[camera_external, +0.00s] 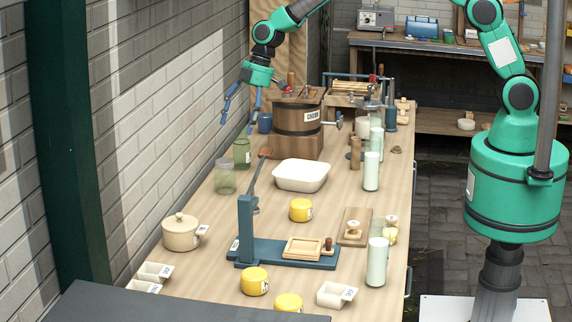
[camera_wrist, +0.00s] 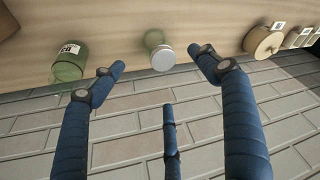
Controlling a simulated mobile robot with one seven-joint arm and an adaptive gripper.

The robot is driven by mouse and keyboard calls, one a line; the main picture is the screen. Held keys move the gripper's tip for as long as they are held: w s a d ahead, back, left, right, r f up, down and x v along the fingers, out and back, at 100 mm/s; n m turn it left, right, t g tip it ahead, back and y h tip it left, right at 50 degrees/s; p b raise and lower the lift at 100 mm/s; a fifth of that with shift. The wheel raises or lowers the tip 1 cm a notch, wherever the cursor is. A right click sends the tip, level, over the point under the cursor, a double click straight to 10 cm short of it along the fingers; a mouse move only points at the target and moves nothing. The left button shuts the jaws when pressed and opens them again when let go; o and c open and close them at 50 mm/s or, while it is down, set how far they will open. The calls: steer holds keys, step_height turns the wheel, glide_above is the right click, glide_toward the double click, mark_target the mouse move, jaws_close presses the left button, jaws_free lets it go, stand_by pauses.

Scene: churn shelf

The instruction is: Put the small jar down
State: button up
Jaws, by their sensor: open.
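My gripper (camera_external: 238,118) is open and empty, above the wall side of the workbench. In the wrist view its blue fingers (camera_wrist: 158,78) are spread wide. A small clear greenish jar with a grey lid (camera_external: 225,178) stands on the bench by the brick wall; it also shows in the wrist view (camera_wrist: 158,45), between and beyond the fingertips, apart from them. A green jar with a label (camera_external: 242,153) stands just behind it, and appears at left in the wrist view (camera_wrist: 68,70). Which one the task calls the small jar I cannot tell for certain.
A wooden churn (camera_external: 297,118) stands behind the jars, with a white basin (camera_external: 301,176) to their right. A blue press stand (camera_external: 246,230), a lidded pot (camera_external: 181,234) and yellow rounds (camera_external: 301,210) stand nearer. The brick wall (camera_external: 150,120) borders the bench on the left.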

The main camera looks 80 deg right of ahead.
steer(key=s+d+r+m+t+h, duration=0.15)
steer(key=s+r+m, duration=0.25)
steer(key=s+r, duration=2.1)
steer(key=s+d+r+m, duration=0.1)
steer(key=s+d+m, duration=0.1)
steer(key=s, duration=1.3)
steer(key=s+d+r+m+t+h, duration=0.1)
steer(key=s+d+r+m, duration=0.1)
steer(key=s, duration=1.3)
steer(key=shift+d+r, duration=0.25)
steer(key=shift+d, duration=0.1)
step_height(320, 180, down, 5)
steer(key=b, duration=0.5)
steer(key=shift+f, duration=0.2)
